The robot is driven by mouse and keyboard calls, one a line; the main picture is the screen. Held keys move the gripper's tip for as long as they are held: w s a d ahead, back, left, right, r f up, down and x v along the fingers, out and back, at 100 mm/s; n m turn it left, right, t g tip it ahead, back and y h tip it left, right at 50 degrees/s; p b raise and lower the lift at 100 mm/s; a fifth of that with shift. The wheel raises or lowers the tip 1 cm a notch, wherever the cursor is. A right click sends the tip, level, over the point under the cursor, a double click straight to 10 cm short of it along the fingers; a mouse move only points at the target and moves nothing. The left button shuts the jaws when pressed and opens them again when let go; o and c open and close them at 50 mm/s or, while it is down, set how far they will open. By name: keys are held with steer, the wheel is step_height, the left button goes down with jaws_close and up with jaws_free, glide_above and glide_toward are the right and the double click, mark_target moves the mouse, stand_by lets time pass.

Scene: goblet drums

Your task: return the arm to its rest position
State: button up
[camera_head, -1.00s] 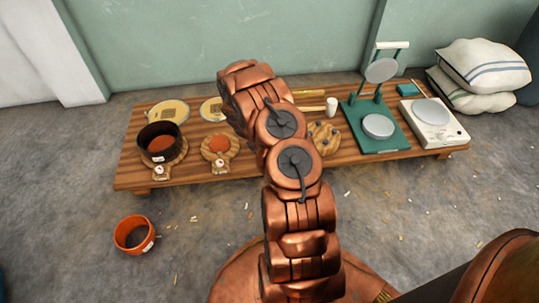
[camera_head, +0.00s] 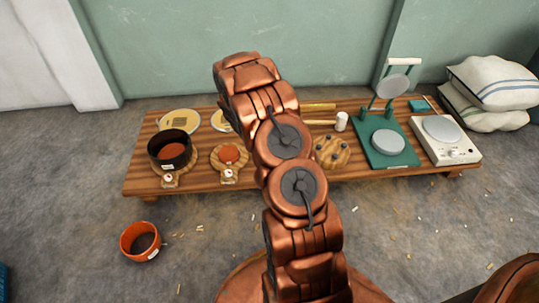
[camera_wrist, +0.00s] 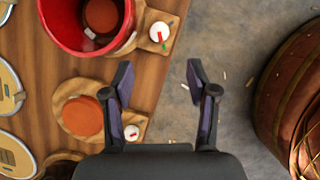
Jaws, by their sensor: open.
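My copper-coloured arm (camera_head: 283,140) rises through the middle of the head view, folded over the low wooden table. My gripper (camera_wrist: 160,85) is hidden beneath the arm in the head view. In the wrist view its two dark fingers are spread apart with nothing between them. They hang over the table's front edge, beside a wooden board with an orange-brown round piece (camera_wrist: 83,115).
The low table (camera_head: 300,176) holds a dark pot (camera_head: 170,150), a green press stand (camera_head: 387,143) and a white scale (camera_head: 444,138). An orange bucket (camera_head: 140,241) stands on the floor. Sacks (camera_head: 492,84) lie at right. A large drum (camera_wrist: 292,95) shows at the wrist view's right.

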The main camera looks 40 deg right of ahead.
steer(key=shift+r, duration=0.15)
steer(key=s+a+r+m+p, duration=0.3)
steer(key=a+r+p, duration=0.25)
steer(key=r, duration=0.85)
steer(key=s+a+r+m+p, duration=0.2)
steer(key=s+a+r+p, duration=0.3)
steer(key=r, duration=0.8)
steer(key=s+a+r+m+p, duration=0.1)
steer(key=a+r+m+p, duration=0.45)
steer(key=r, duration=0.85)
steer(key=s+a+r+m+y+p, duration=0.2)
steer(key=s+a+r+p, duration=0.6)
steer(key=s+r, duration=0.3)
steer(key=s+a+r+m+y+p, duration=0.2)
steer(key=s+a+r+p, duration=0.7)
steer(key=r, duration=0.7)
steer(key=s+p, duration=0.2)
steer(key=s, duration=0.1)
